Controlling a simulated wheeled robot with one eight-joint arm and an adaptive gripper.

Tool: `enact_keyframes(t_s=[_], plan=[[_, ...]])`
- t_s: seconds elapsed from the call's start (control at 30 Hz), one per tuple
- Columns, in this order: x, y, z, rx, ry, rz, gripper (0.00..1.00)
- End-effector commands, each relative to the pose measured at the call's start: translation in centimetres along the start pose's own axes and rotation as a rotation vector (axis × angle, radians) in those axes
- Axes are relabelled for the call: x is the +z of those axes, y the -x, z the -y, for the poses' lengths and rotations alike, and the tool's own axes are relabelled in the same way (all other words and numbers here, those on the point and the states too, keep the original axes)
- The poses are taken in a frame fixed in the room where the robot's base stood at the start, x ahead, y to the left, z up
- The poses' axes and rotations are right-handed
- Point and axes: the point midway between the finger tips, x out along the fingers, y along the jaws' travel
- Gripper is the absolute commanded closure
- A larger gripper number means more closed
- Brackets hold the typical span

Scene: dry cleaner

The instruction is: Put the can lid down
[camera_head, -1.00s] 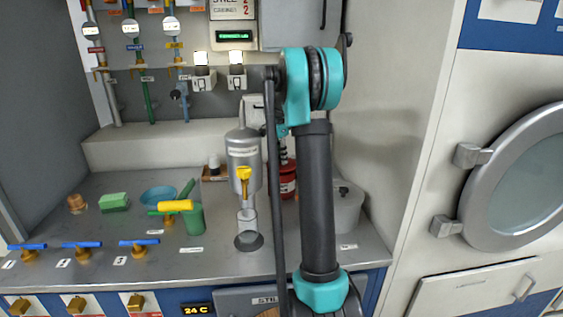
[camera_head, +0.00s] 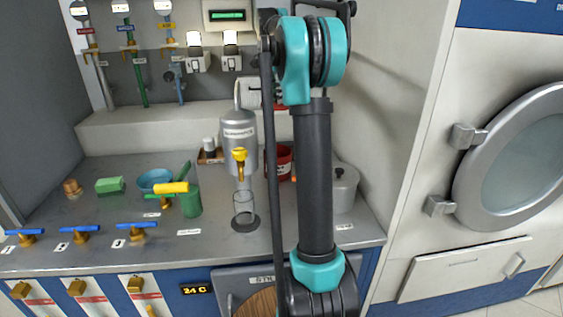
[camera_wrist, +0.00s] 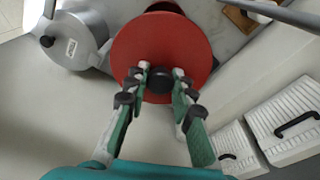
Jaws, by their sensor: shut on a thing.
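The can lid (camera_wrist: 190,48) is a round red disc with a black knob in the wrist view. My gripper (camera_wrist: 160,76) is shut on the knob, one finger on each side. In the head view my arm hides most of the gripper, and a small bit of red shows beside the arm at its height. The red can (camera_head: 284,164) stands on the counter behind my arm, partly hidden. The held lid appears raised well above the counter. In the wrist view a darker red patch shows just beyond the lid's far edge.
A grey lidded pot (camera_head: 342,188) stands right of the can; it also shows in the wrist view (camera_wrist: 80,36). A steel dispenser (camera_head: 239,135) with a yellow tap and a glass (camera_head: 243,205) are left of my arm. Bare counter (camera_head: 110,255) lies at the front left.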

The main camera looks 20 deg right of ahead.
Motion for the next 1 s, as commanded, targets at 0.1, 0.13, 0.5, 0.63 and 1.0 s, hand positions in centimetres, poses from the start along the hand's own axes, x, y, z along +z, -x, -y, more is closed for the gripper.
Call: enact_keyframes(t_s=[0.1, 0.13, 0.5, 0.63, 1.0], plan=[[0.8, -1.1, -1.6, 0.000, 0.000, 0.000, 1.00], [1.0, -1.6, -2.2, 0.000, 0.000, 0.000, 1.00], [5.5, -8.6, -11.8, 0.000, 0.001, 0.000, 1.00], [6.5, -10.2, -13.8, 0.000, 0.001, -0.001, 1.00], [7.6, -16.5, -14.6, 0.000, 0.001, 0.000, 1.00]])
